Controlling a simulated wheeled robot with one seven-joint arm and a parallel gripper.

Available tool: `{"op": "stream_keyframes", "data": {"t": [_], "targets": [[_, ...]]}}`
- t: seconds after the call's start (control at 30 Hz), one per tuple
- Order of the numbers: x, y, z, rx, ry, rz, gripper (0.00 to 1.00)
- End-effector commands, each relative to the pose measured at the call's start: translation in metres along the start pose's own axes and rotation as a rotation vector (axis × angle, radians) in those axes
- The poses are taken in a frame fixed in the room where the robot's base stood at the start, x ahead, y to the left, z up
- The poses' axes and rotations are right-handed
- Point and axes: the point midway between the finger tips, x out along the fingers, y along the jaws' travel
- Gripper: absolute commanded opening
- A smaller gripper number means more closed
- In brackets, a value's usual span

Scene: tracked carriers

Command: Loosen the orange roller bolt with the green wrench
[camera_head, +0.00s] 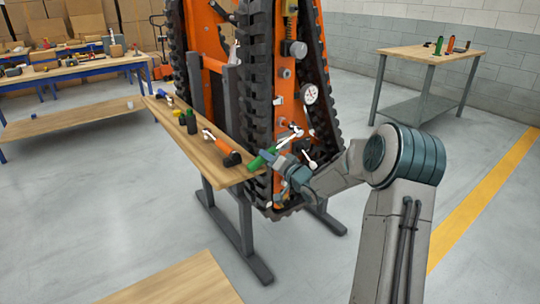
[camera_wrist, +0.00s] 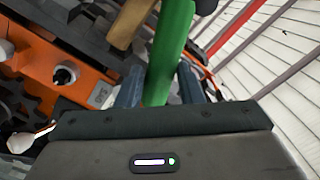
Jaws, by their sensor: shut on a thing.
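The green wrench (camera_head: 262,159) is in my gripper, beside the lower part of the upright orange tracked carrier (camera_head: 285,190). Its silver head (camera_head: 293,131) points up and right near the carrier's orange side plate. In the wrist view, the green handle (camera_wrist: 168,50) runs up from between my gripper's fingers (camera_wrist: 160,85), which are shut on it. The wrench head is out of the wrist view. I cannot single out the orange roller bolt, nor tell whether the wrench head touches a bolt. A pale round fitting (camera_wrist: 65,74) shows on the orange plate.
A table (camera_head: 430,53) stands back right. Floor at right is clear.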

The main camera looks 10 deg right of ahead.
Motion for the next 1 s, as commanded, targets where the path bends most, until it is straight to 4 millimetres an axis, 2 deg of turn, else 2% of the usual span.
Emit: {"op": "stream_keyframes", "data": {"t": [0.03,1.0], "targets": [[0.002,-0.006,-0.003,-0.006,-0.003,-0.003,0.0],[0.003,-0.021,-0.011,-0.011,-0.083,0.092,0.0]]}}
